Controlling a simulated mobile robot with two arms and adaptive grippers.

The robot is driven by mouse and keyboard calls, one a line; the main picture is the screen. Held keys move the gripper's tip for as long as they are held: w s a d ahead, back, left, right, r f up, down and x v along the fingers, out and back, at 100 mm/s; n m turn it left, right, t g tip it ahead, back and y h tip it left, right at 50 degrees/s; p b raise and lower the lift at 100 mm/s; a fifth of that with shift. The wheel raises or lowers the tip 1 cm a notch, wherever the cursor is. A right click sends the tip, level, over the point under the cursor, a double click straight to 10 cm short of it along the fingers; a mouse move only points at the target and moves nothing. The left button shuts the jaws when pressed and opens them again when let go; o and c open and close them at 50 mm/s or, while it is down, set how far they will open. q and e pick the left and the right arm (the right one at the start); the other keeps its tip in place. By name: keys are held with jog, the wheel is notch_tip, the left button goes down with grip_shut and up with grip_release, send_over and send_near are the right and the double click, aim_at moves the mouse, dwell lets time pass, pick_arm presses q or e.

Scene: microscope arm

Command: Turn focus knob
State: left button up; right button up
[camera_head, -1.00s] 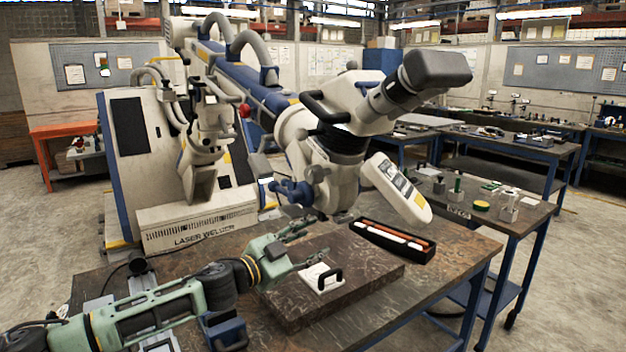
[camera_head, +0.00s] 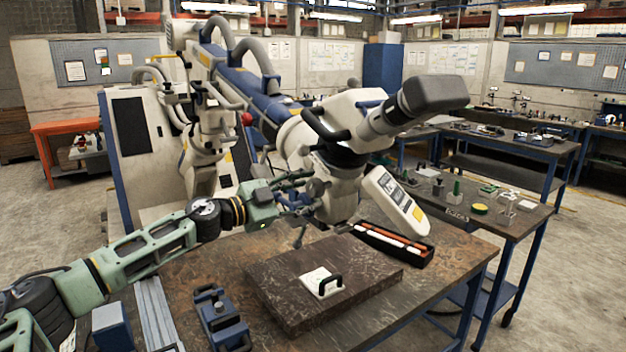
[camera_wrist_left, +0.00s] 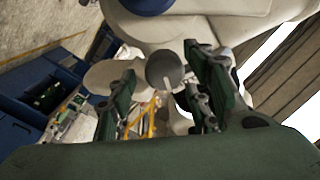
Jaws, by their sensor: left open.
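The laser welder's microscope head (camera_head: 345,150) hangs from its arm above the bench. My left gripper (camera_head: 308,192) is open at the left side of the lower head, its fingers pointing toward it. In the left wrist view a round grey knob (camera_wrist_left: 165,71) with a light mark lies ahead, between the two open fingers (camera_wrist_left: 163,88). I cannot tell whether the fingers touch it. In the head view the fingers partly cover the knob area. My right gripper is in neither view.
A blue clamp (camera_head: 220,318) stands at the front left. The welder cabinet (camera_head: 140,150) is behind.

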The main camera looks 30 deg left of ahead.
pick_arm(q)
jog(key=shift+p+x, duration=0.4)
jog(key=shift+x, duration=0.9)
jog(key=shift+f, duration=0.15)
jog(key=c, duration=1.1)
jog(key=shift+o, duration=0.2)
